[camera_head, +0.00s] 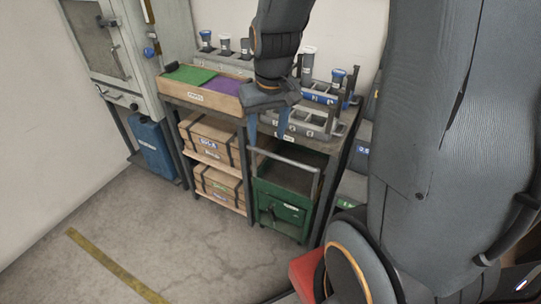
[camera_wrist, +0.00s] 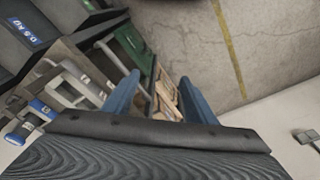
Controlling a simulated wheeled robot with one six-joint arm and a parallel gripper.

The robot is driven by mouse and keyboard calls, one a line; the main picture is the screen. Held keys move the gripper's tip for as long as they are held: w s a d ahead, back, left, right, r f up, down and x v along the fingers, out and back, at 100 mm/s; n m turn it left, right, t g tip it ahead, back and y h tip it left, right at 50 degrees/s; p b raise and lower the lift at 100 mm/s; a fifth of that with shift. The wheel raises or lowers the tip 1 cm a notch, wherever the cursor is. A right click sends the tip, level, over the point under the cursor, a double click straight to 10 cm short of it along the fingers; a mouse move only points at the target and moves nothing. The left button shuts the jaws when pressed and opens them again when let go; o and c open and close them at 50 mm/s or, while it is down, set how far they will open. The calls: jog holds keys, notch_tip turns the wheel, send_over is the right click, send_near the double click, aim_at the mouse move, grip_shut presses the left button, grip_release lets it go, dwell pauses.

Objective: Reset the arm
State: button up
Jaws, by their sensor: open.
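My gripper (camera_head: 267,128) hangs in front of the workbench (camera_head: 340,135) in the head view, with its blue fingers pointing down. In the wrist view my gripper (camera_wrist: 160,100) shows two blue fingers spread apart with nothing between them. It is open and empty. My arm comes down from the top of the head view and hides part of the bench and the rack behind it. My large dark arm link fills the right side of that view.
A green cart (camera_head: 282,212) with a grey handle stands under the bench. A wooden tray (camera_head: 200,97) with green and purple sections sits left of my gripper. Racks with blue-capped containers (camera_head: 337,78) stand on the bench. Boxes (camera_head: 208,140) fill the shelves. The floor (camera_head: 130,225) at left is clear.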

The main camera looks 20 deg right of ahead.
jog(key=s+a+f+g, duration=0.1)
jog(key=s+a, duration=0.2)
jog(key=s, duration=0.6)
jog(key=shift+s+a+f+n, duration=0.3)
jog(key=shift+a, duration=0.1)
